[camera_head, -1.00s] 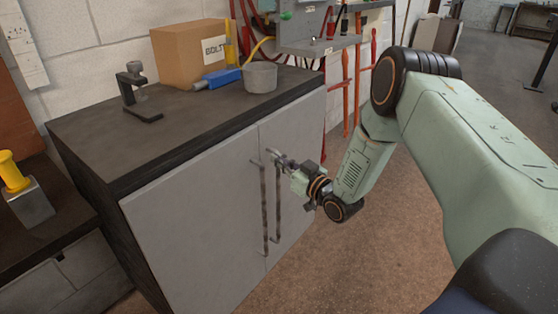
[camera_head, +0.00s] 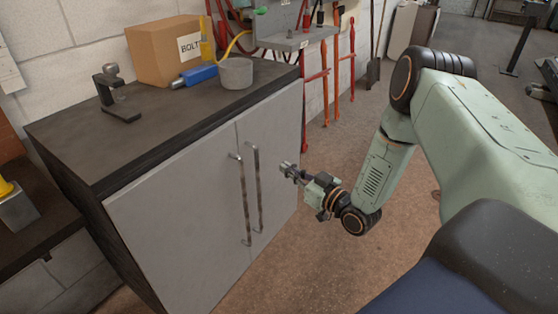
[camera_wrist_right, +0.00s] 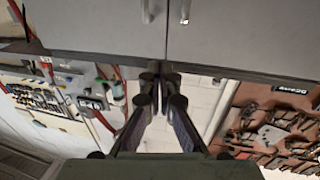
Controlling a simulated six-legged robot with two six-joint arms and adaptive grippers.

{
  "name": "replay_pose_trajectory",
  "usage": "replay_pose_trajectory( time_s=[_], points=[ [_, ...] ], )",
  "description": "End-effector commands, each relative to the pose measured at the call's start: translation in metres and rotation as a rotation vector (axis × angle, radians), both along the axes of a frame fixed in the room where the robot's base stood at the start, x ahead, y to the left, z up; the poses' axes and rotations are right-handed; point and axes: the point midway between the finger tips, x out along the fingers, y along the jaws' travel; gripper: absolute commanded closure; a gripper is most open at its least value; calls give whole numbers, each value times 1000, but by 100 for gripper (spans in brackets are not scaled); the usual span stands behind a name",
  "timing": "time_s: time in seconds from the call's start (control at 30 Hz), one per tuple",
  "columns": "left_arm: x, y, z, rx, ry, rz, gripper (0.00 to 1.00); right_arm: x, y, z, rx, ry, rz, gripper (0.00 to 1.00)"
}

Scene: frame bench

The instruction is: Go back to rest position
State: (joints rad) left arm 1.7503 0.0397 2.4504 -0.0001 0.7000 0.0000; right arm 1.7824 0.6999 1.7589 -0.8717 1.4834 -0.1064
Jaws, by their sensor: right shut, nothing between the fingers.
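My right gripper (camera_head: 287,168) is in front of the grey cabinet (camera_head: 170,215), just right of its two vertical door handles. It is shut and empty, apart from the handles. In the right wrist view its fingers (camera_wrist_right: 158,75) lie together, with the cabinet doors (camera_wrist_right: 100,18) at the top of the picture. Both cabinet doors look closed. My left gripper is not in view.
On the cabinet top (camera_head: 160,125) stand a cardboard box (camera_head: 165,52), a grey cup (camera_head: 236,73), a blue tool (camera_head: 195,75) and a dark clamp-like stand (camera_head: 117,95). Red tools (camera_head: 335,75) lean behind.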

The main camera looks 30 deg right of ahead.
Motion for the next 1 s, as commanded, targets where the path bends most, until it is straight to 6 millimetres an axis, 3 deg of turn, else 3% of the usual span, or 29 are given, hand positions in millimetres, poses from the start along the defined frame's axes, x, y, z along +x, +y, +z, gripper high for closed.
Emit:
replay_pose_trajectory(
  time_s=[0.37, 0.47, 0.57, 0.67, 0.8, 1.0],
  points=[
    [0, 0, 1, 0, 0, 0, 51, -8, -3, -7, 5, 29, -3, 100],
    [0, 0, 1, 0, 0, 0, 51, -17, -8, -33, 33, 157, -61, 100],
    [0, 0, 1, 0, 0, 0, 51, -42, 10, -78, 90, 387, -120, 100],
    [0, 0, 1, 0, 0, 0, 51, -79, 39, -115, 130, 616, -152, 100],
    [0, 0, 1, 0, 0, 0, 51, -147, 82, -153, 148, 924, -180, 100],
    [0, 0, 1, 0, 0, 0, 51, -268, 128, -172, 91, 1332, -214, 100]
  ],
)
